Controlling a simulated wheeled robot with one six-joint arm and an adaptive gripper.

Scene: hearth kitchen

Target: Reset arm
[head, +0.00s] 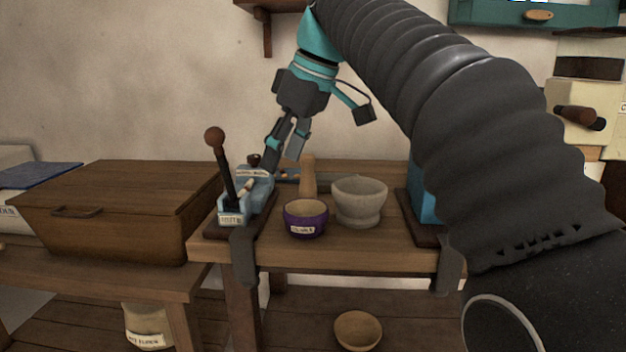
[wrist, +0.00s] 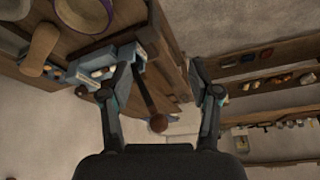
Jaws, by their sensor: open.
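My gripper (head: 285,152) hangs from my arm over the left back part of the small wooden table (head: 390,252). Its fingers point down, beside a blue device with a ball-topped lever (head: 232,212). In the wrist view my gripper (wrist: 162,80) has its two fingers wide apart with nothing between them touching both. The lever's dark knob (wrist: 158,124) shows between the fingers in that view, beyond them. I cannot tell whether a finger touches the blue device.
A purple labelled bowl (head: 305,221) and a grey stone mortar (head: 359,203) stand on the table. A wooden pestle (head: 308,177) stands behind them. A wooden chest (head: 115,205) is to the left. A wooden bowl (head: 358,331) sits on the lower shelf. A teal cabinet (head: 570,14) hangs upper right.

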